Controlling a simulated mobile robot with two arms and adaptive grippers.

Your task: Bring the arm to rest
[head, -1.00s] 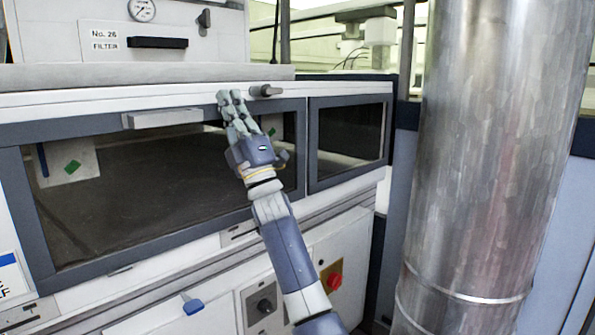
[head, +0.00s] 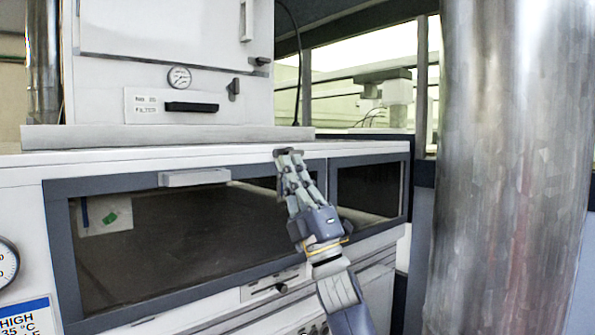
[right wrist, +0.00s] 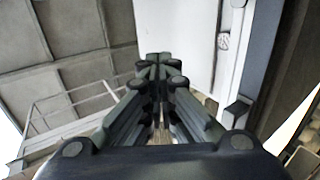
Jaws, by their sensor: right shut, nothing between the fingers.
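My right arm reaches up from the bottom of the head view. Its gripper (head: 289,154) is shut and empty, with the fingertips pointing up at the top edge of the windowed front panel of the machine. My left gripper is not in view.
A thick metal column (head: 505,170) stands close on the right. The machine has a long dark window (head: 170,240) with a pale handle (head: 194,177). Above it is a white filter cabinet (head: 170,60) with a gauge (head: 179,77). A ledge (head: 160,136) runs below the cabinet.

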